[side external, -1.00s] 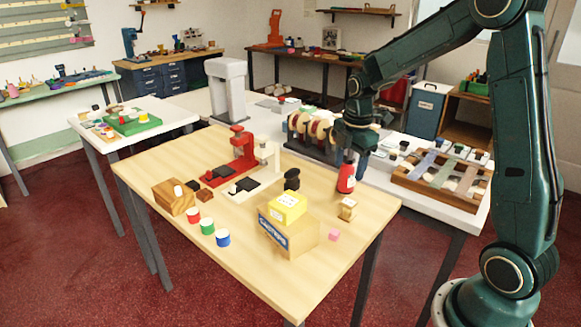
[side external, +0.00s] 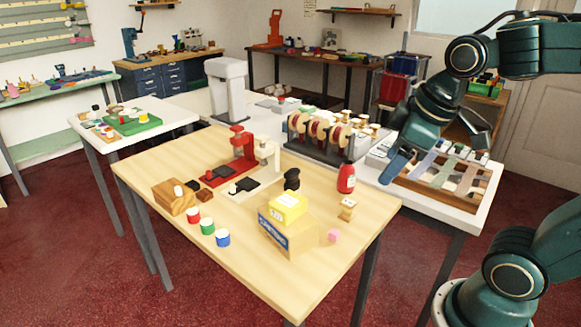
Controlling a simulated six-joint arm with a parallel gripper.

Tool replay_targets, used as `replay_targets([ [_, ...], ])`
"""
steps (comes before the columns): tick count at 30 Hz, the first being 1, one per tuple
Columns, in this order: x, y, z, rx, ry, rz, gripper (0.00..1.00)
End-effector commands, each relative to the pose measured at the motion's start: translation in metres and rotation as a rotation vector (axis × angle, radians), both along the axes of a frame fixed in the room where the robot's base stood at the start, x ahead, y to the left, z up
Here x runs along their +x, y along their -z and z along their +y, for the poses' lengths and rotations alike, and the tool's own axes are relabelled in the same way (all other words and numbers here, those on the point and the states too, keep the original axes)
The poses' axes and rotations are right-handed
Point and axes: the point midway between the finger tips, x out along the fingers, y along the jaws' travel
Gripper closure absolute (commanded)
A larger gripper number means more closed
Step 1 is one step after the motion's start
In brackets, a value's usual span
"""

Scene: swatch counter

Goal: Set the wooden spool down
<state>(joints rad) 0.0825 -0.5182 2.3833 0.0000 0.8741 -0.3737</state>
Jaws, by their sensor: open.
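A small pale wooden spool (side external: 347,209) stands upright near the right edge of the light wooden table (side external: 270,270). Nothing touches it from above. My gripper (side external: 393,172) is to the right of and behind the spool, above the left end of a wooden tray. It is open and clear of the spool. Its fingers are partly hidden by my own arm, and I see no object between them.
A red bottle (side external: 346,178) stands just behind the spool. Behind are a ribbon rack (side external: 320,133) and the compartmented wooden tray (side external: 440,197).

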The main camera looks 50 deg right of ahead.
Motion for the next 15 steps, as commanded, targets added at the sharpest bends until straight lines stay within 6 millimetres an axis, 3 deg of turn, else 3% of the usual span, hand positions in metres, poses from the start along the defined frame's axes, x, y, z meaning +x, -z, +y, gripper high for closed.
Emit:
replay_targets([
  [6,-0.035,-0.001,0.014,0.099,0.164,-0.067,0.40],
  [15,-0.051,0.002,0.019,0.158,0.256,-0.095,0.40],
])
